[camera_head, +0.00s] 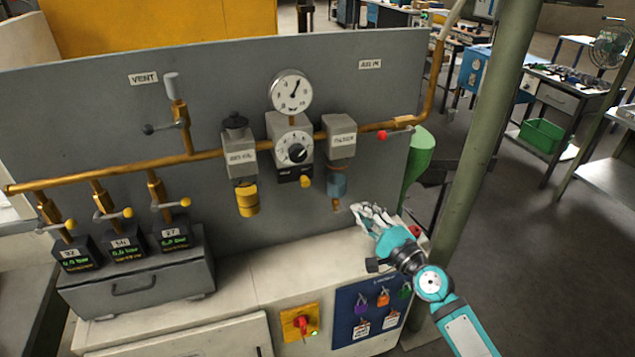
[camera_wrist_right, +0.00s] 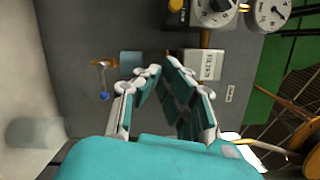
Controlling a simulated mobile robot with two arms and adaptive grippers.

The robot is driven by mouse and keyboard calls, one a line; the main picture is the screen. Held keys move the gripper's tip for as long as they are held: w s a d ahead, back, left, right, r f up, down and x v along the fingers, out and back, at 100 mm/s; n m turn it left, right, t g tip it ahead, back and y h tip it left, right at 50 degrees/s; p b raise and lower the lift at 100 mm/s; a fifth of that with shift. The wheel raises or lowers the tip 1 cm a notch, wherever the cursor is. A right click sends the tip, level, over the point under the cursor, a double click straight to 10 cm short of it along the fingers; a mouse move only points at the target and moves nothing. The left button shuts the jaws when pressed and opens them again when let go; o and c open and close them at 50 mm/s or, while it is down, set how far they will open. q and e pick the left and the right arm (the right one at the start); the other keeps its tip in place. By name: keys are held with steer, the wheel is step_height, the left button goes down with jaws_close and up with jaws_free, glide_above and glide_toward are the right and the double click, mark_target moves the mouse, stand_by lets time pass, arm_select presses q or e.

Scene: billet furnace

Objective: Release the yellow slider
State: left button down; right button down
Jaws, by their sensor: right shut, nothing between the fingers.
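The yellow slider (camera_head: 305,181) is a small yellow piece at the lower edge of the black plate under the regulator dial (camera_head: 294,150). In the right wrist view, a yellow piece (camera_wrist_right: 176,5) shows beside the dial at the top edge. My right gripper (camera_head: 364,213) is shut and empty, below and to the right of the slider, apart from it. It is near the lower end of the filter unit. In the wrist view its fingers (camera_wrist_right: 162,68) come together at the tips in front of the grey panel. My left gripper is not in view.
The filter (camera_head: 341,142) with its blue bowl (camera_head: 337,184) hangs right of the regulator; the yellow-bowled unit (camera_head: 247,198) hangs left. The copper pipe (camera_head: 85,181) crosses the panel. A red valve knob (camera_head: 382,136) is at right. A green post (camera_head: 488,130) stands beside my right arm.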

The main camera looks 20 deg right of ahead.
steer(key=shift+d, duration=0.1)
glide_toward(313, 177)
steer(key=w+d+f, duration=0.1)
steer(key=w+d, duration=0.2)
steer(key=w, duration=0.2)
steer(key=a+p, duration=0.1)
steer(key=a, duration=0.1)
steer(key=a+r+p, duration=0.1)
steer(key=a+p, duration=0.1)
steer(key=shift+w+a, duration=0.2)
steer(key=shift+w, duration=0.05)
steer(key=shift+f, duration=0.1)
